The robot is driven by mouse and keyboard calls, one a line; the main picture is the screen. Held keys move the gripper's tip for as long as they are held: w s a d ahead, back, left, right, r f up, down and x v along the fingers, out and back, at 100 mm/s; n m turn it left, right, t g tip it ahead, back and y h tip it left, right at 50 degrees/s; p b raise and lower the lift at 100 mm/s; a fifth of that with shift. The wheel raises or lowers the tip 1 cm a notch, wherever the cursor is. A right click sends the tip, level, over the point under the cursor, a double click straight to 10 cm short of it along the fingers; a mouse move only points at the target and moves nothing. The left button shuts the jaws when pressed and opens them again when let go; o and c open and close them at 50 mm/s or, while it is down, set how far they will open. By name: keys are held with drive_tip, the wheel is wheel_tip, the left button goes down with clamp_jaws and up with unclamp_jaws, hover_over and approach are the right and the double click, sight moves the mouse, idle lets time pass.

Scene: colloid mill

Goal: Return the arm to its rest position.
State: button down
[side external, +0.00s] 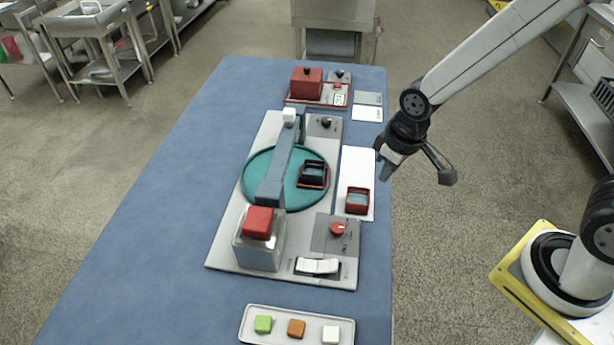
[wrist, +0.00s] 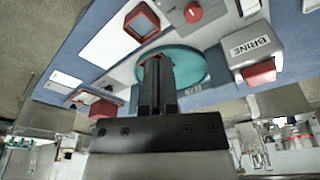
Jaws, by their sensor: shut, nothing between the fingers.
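My gripper (side external: 386,174) hangs in the air to the right of the blue table (side external: 150,240) in the side view, apart from everything. In the wrist view its two dark fingers (wrist: 157,60) are together with nothing between them. The mill, with a grey base plate (side external: 222,245), a teal round disc (side external: 253,172) and a grey-blue arm across it (side external: 277,170), stands left of my gripper. A black and red square tray (side external: 313,175) sits on the disc. The teal disc (wrist: 190,62) also shows behind the fingers in the wrist view.
A white board with a red-rimmed square cup (side external: 357,200) lies nearest my gripper. A red box (side external: 306,82) stands at the table's far end. A white tray (side external: 250,337) holds green, orange and white blocks at the near end.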

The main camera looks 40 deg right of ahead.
drive_tip(key=s+d+r+m, duration=0.2)
drive_tip(key=s+d, duration=0.2)
drive_tip(key=d, duration=0.2)
drive_tip(key=shift+m+t, duration=0.3)
drive_tip(key=shift+t, duration=0.1)
idle(0.5)
